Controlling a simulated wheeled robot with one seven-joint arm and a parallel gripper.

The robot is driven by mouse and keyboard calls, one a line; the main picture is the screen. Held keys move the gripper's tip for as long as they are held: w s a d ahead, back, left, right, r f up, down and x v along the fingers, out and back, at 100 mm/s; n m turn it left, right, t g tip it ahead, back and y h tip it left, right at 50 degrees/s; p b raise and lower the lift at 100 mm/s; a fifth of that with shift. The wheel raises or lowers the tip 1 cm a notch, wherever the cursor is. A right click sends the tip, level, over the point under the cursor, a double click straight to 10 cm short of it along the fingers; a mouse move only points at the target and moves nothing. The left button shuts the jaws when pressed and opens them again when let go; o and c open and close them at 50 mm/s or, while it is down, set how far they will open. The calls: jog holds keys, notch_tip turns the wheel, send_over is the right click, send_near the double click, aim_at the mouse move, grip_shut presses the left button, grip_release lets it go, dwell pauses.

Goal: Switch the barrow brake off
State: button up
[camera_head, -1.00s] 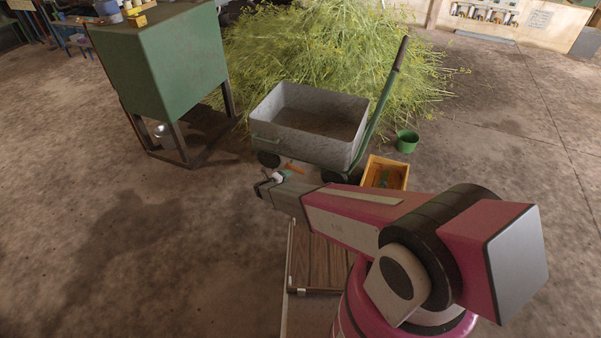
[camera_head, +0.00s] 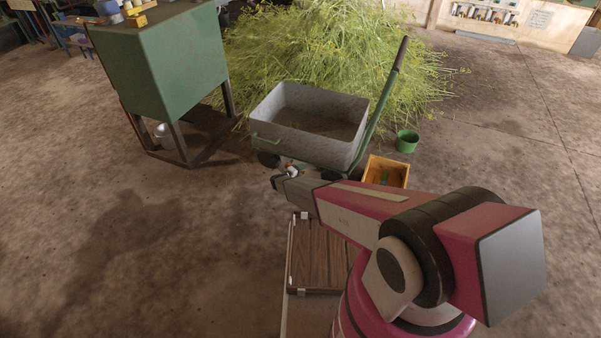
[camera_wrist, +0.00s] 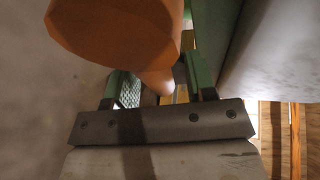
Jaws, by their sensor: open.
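The barrow (camera_head: 335,143) is a grey metal tub on dark wheels with a long green handle, standing in front of the herb heap. In the wrist view its grey wall (camera_wrist: 280,50) fills the right side. An orange part (camera_wrist: 115,28), likely the brake lever, looms large at the top of the wrist view. Its narrow end lies between the fingers in that picture; I cannot tell whether they touch. My gripper (camera_head: 284,178) is low at the barrow's near side, by the wheels. It also shows in the wrist view (camera_wrist: 165,92), with green fingers apart.
A small wooden crate (camera_head: 387,172) stands right of the barrow, with a green bucket (camera_head: 407,141) behind it. A green box on legs (camera_head: 165,65) stands at the left. The herb heap (camera_head: 330,45) is behind. The floor at the left front is clear.

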grip_shut()
jog(key=shift+a+r+n+t+h, duration=0.1)
jog(key=shift+r+n+t+h, duration=0.15)
jog(key=shift+r+n+h, duration=0.55)
jog(key=shift+a+r+n+t+h, duration=0.1)
jog(key=shift+r+n+t+h, duration=0.2)
jog(key=shift+r+n, duration=0.9)
jog(key=shift+f, duration=0.2)
grip_release()
